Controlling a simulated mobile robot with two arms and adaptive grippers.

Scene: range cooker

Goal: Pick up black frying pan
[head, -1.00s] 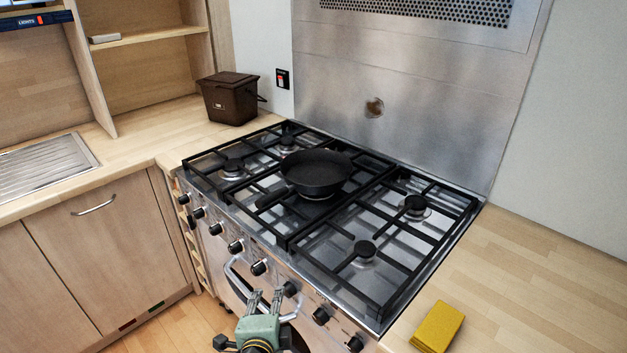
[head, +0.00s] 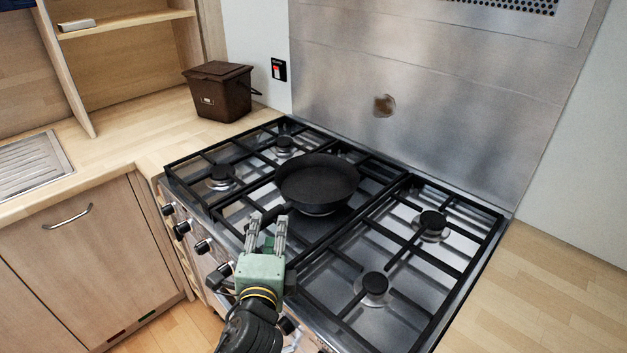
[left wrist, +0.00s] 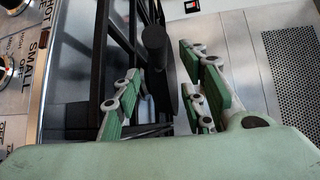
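The black frying pan (head: 318,182) sits upright on the middle grate of the range cooker (head: 420,285). Its handle points toward the front left, close to my left gripper (head: 268,217). My left gripper is open above the front of the cooktop, with its two fingers apart and pointing at the pan. In the left wrist view, a dark rounded part that looks like the pan's handle (left wrist: 156,48) shows between the open fingers (left wrist: 165,85). I cannot tell whether the fingers touch it. My right gripper is not in view.
Black grates and burners surround the pan, and knobs line the cooker's front. A steel splashback (head: 430,95) rises behind. A brown bin (head: 220,92) stands on the left worktop. The right worktop (head: 520,290) is clear where it shows.

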